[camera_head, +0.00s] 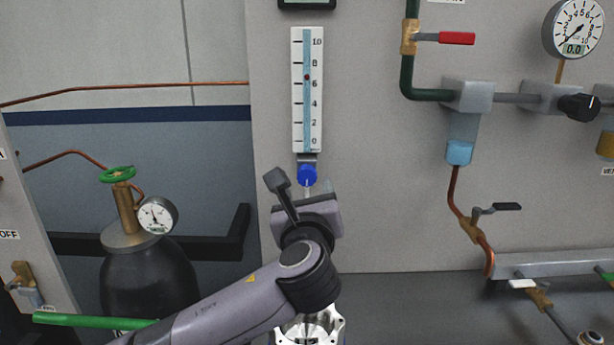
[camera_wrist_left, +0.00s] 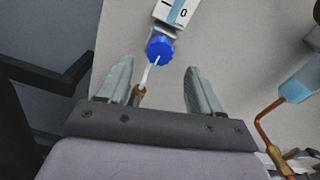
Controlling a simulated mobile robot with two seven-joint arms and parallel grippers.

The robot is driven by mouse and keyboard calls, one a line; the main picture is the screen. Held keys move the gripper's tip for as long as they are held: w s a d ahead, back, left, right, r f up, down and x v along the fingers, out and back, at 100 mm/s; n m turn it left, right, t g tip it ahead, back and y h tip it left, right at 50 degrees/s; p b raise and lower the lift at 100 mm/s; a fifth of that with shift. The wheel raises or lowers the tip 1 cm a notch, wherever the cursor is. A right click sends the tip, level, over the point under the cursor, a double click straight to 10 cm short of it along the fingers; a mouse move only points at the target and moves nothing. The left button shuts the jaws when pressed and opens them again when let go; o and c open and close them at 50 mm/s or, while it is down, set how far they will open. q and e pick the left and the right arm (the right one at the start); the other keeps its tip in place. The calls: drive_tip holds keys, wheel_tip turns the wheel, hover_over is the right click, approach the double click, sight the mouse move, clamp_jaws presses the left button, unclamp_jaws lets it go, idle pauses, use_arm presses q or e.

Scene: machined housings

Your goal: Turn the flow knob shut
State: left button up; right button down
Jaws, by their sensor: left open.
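The blue flow knob (camera_head: 307,175) sits at the bottom of the white flow meter (camera_head: 307,90) on the grey panel. A white pointer line shows on its face, aimed downward in the head view. In the left wrist view the knob (camera_wrist_left: 160,48) lies ahead of and between the two fingers. My left gripper (camera_wrist_left: 160,85) is open and empty, with the knob beyond its fingertips. In the head view the left gripper (camera_head: 306,192) is just below the knob, mostly hidden behind my wrist. The meter's red float (camera_head: 307,77) stands between 6 and 8. My right gripper is not in view.
A red-handled valve (camera_head: 456,38), a black knob (camera_head: 578,107) and a pressure gauge (camera_head: 573,28) are on the panel at right. A gas cylinder (camera_head: 148,275) with a green handwheel stands at left. The panel around the flow meter is clear.

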sight(308, 179)
use_arm(q)
drive_tip(key=w, duration=0.4)
drive_tip(key=shift+r+p, duration=0.1)
drive_tip(key=shift+p, duration=0.2)
drive_tip(key=shift+w, duration=0.9)
drive_tip(key=c, duration=1.1)
drive_tip(key=shift+o, duration=0.2)
drive_tip(key=n, duration=0.2)
drive_tip(key=shift+n, duration=0.4)
drive_tip(key=shift+n+b, duration=0.4)
drive_tip(key=shift+n, duration=1.7)
